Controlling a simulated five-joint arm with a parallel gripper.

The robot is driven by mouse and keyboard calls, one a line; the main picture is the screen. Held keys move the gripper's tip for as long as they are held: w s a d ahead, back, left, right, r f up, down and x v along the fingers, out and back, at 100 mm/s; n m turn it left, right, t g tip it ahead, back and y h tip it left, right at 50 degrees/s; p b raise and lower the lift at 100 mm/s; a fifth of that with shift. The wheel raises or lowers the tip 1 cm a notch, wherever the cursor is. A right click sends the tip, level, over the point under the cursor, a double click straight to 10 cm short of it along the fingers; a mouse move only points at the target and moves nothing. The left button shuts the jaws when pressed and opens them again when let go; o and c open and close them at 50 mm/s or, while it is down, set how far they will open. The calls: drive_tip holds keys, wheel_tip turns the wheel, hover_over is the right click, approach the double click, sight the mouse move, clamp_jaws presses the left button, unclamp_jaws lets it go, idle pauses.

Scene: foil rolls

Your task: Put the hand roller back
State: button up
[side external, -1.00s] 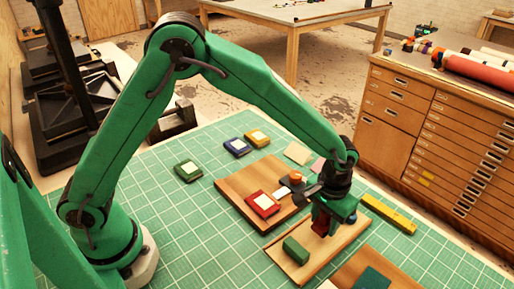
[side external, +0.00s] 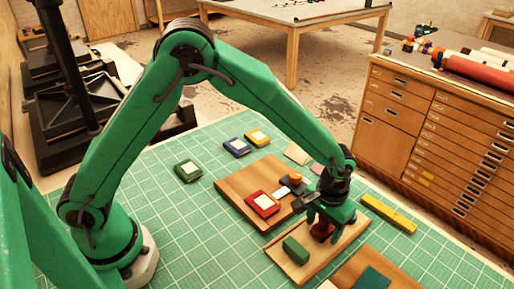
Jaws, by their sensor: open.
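My gripper (side external: 325,215) is open above the far part of a wooden board (side external: 305,267) at the lower right. A dark red object (side external: 321,231) sits on that board just below the fingers, partly hidden by them. A green block (side external: 296,250) lies nearer on the same board. A small blue thing shows beside the gripper at right, mostly hidden. On the brown board (side external: 237,186) to the left are a small orange piece (side external: 295,178) and a dark piece beside it. I cannot tell for sure which of these is the hand roller.
A red-and-white pad (side external: 263,204) lies on the left board. Green (side external: 188,171), blue (side external: 236,147) and yellow (side external: 257,138) pads lie behind on the green mat (side external: 190,235). A yellow bar (side external: 388,213) lies at right. The mat's front left is clear.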

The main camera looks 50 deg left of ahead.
drive_tip(key=shift+r, duration=0.15)
wheel_tip(320, 180, up, 11)
drive_tip(key=shift+r, duration=0.5)
idle(0.7)
drive_tip(key=shift+a+r, duration=0.2)
drive_tip(key=s+a+r+t, duration=0.2)
drive_tip(key=s+a+r, duration=0.4)
drive_tip(key=a, duration=0.3)
drive_tip(key=s+a+r+t, duration=0.2)
drive_tip(key=s+a+r, duration=0.4)
drive_tip(key=a, duration=0.4)
drive_tip(key=s+a+f+t, duration=0.1)
drive_tip(key=s+a, duration=0.3)
drive_tip(key=s, duration=0.3)
drive_tip(key=shift+f+t, duration=0.3)
